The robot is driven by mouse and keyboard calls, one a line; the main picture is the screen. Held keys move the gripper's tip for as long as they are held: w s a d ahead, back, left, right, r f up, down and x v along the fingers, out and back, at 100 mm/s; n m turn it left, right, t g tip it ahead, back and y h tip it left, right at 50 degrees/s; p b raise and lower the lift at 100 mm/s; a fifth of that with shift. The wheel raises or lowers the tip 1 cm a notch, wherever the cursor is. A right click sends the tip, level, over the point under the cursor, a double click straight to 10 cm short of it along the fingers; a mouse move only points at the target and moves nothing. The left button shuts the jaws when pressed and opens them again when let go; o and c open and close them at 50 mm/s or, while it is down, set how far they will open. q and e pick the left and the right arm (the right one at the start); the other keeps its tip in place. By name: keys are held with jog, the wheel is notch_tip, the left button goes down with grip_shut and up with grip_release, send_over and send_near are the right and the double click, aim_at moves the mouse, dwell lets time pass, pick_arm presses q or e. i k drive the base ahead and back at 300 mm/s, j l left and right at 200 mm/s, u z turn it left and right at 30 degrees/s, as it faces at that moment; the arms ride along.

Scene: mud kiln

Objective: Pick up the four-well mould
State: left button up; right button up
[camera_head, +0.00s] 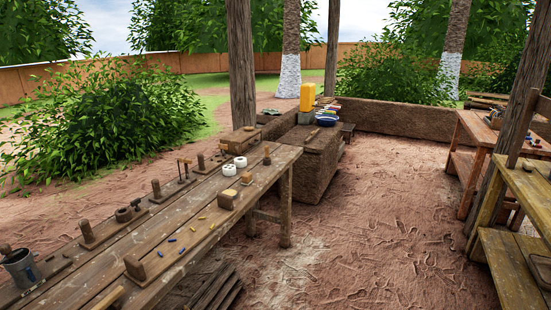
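I cannot single out the four-well mould with certainty, because the things on the long wooden table (110,262) look small from here. A small brown block with a pale yellowish top (227,199) sits near the table's right edge. A larger brown box-like block (244,139) stands at the far end. Two white round pieces with dark spots on top (229,169) (240,162) lie between them. No wells can be made out clearly on either block. Neither of my grippers is in view.
Several upright wooden pegs on bases (87,232) and a grey bucket (20,268) line the table. Wooden posts (241,65) rise behind it. A mud-brick bench (308,160) stands beyond. Wooden shelving (520,190) is at right. Open dirt floor (370,220) lies between.

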aim_at(228, 170)
jog(key=i+l, duration=0.1)
jog(key=i, duration=1.05)
